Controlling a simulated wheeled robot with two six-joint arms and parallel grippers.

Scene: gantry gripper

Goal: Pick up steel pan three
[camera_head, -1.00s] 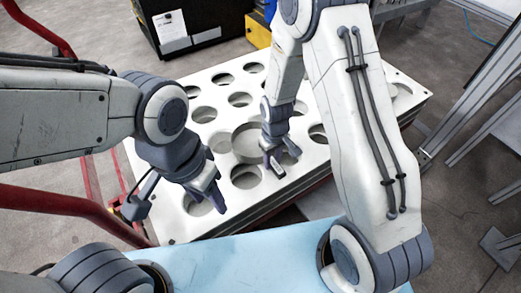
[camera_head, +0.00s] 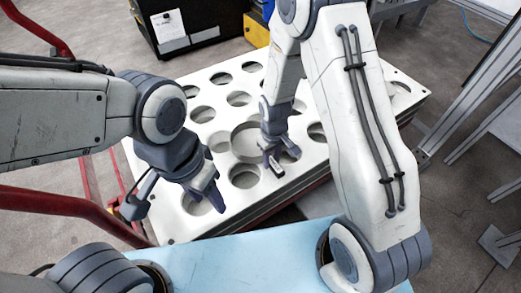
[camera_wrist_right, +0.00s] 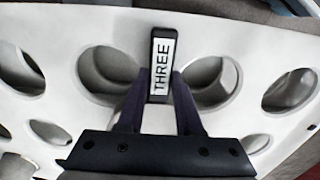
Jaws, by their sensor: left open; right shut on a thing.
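A narrow black-framed plate marked THREE (camera_wrist_right: 164,62) stands between the fingers of my right gripper (camera_wrist_right: 158,88) in the right wrist view. My right gripper (camera_head: 283,163) is shut on this labelled part, low over the white holed board (camera_head: 212,229) in the head view. A large pale round shape (camera_head: 246,140) lies on the board just left of it; I cannot tell whether it is the pan of that label. The rest of the held piece is hidden by the gripper. My left gripper (camera_head: 214,193) is open and empty, above the board's near left part.
The board has several round holes and sits on a red frame (camera_head: 293,194). A light blue surface (camera_head: 240,258) lies in front. A black case (camera_head: 185,22) and a yellow box (camera_head: 256,30) stand behind. Metal frame posts (camera_head: 475,110) are at the right, red rails at the left.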

